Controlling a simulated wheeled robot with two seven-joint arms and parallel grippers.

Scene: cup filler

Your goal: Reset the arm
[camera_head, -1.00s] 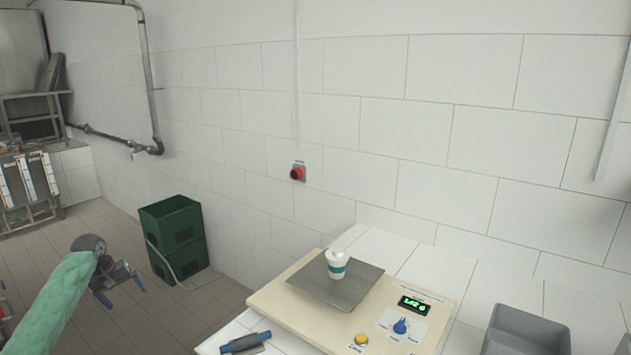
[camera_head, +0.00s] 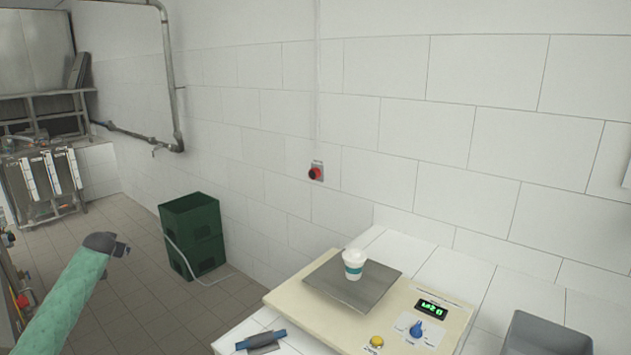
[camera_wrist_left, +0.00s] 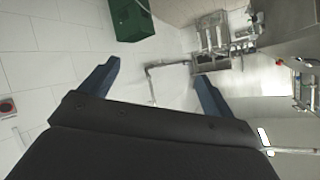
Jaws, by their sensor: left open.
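My left arm, in a green sleeve, comes in at the lower left of the head view. Its gripper (camera_head: 121,249) is small there, raised over the tiled floor, well to the left of the scale. In the left wrist view the gripper (camera_wrist_left: 155,82) has its two blue fingers wide apart with nothing between them. A white cup with a green band (camera_head: 354,264) stands upright on the grey plate (camera_head: 325,270) of the cream scale (camera_head: 297,305). My right gripper is not in view.
Two stacked green crates (camera_head: 192,236) stand on the floor by the wall. A blue-handled tool (camera_head: 261,341) lies on the counter left of the scale. A grey bin (camera_head: 548,335) is at the lower right. A red button (camera_head: 315,173) is on the wall.

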